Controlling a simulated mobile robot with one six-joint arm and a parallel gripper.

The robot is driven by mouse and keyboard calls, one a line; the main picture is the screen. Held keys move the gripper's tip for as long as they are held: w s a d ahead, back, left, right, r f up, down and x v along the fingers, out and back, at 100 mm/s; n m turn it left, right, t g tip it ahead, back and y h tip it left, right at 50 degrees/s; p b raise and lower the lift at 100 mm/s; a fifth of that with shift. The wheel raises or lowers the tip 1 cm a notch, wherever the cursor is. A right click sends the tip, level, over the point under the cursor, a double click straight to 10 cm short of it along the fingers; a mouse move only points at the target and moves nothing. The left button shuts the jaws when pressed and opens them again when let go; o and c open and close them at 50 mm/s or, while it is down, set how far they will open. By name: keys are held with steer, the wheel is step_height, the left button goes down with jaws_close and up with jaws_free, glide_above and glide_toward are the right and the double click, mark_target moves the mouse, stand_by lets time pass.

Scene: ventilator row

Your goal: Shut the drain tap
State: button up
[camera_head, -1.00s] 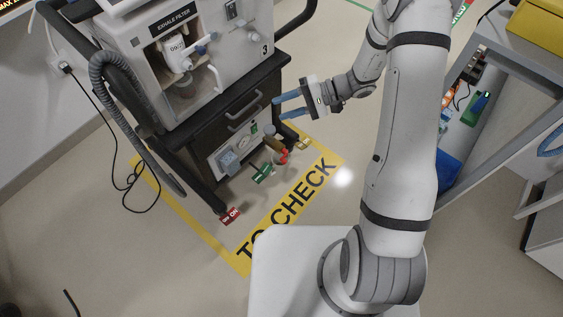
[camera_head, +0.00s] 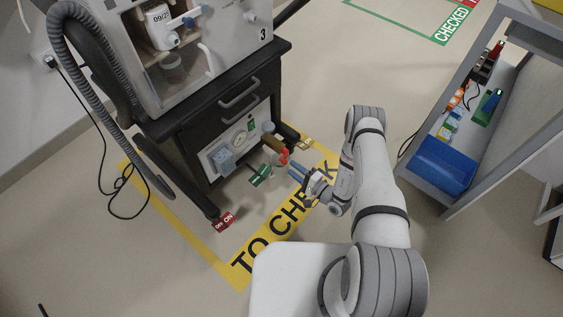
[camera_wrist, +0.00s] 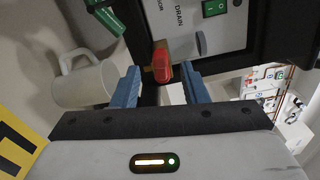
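The drain tap's red handle (camera_head: 284,157) is low on the front of the black ventilator cart, beside a brass-coloured part (camera_head: 272,143). In the wrist view the red handle (camera_wrist: 163,67) appears between my blue fingertips, under the word DRAIN on the panel (camera_wrist: 183,30). My gripper (camera_head: 295,172) is low in front of the cart, just right of and below the handle in the head view. It is open in the wrist view (camera_wrist: 158,70), with gaps on both sides of the handle. I cannot tell how deep the handle lies between the fingers.
A white mug (camera_wrist: 85,84) is close to my left finger in the wrist view. A green object (camera_head: 261,176) is left of the tap. A red tag (camera_head: 223,222) is at the cart's left foot. A grey shelf with a blue bin (camera_head: 442,167) stands right; floor between is clear.

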mark_target(286, 163)
steer(key=b+x, duration=0.2)
steer(key=x, duration=0.5)
steer(key=shift+w+a, duration=0.1)
steer(key=shift+a, duration=0.05)
